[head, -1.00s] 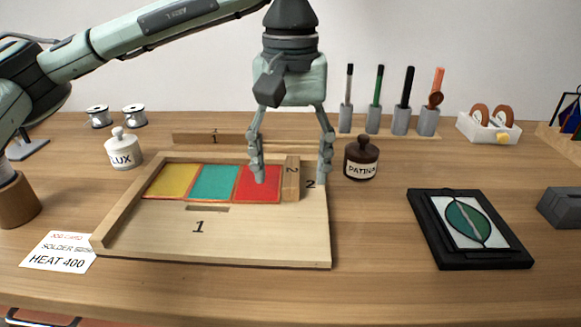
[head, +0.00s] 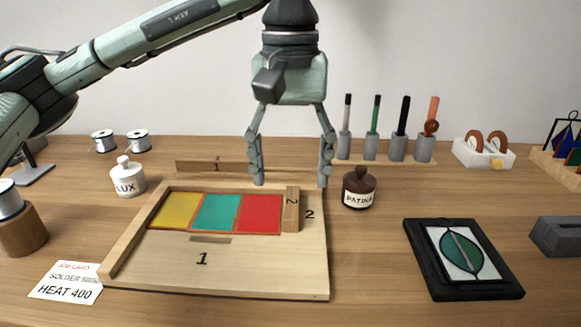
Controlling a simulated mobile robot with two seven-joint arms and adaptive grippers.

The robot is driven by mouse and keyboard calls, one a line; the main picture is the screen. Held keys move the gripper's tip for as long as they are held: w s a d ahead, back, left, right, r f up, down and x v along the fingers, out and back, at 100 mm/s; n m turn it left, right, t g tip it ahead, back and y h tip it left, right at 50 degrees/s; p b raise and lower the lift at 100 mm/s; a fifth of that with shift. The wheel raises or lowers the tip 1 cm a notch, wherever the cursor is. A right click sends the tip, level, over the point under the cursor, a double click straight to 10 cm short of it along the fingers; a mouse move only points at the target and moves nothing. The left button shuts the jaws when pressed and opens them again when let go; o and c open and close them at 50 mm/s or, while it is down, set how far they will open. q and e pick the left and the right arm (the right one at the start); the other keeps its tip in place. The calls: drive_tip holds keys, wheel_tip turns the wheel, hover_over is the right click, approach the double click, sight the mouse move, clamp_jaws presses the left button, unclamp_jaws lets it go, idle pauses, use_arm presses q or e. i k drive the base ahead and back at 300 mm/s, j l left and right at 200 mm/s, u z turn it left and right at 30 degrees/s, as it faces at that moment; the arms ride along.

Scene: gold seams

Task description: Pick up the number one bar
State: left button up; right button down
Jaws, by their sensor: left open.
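The number one bar (head: 200,165) is a long wooden strip marked "1", lying on the table behind the wooden board (head: 260,268). The board carries a printed "1" near its front and a "2" at its right. Yellow, teal and red glass panels (head: 260,214) lie in a row on it. My left gripper (head: 290,180) is open and empty, pointing down above the board's back edge, to the right of the number one bar's "1". My right gripper is not in view.
A white flux jar (head: 128,180) stands left of the board and a brown patina jar (head: 358,190) right of it. Tools in grey holders (head: 385,145) stand at the back right. A black frame with a leaf panel (head: 425,285) lies at the right.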

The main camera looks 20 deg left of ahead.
sight(209, 163)
drive_tip(key=k, duration=1.5)
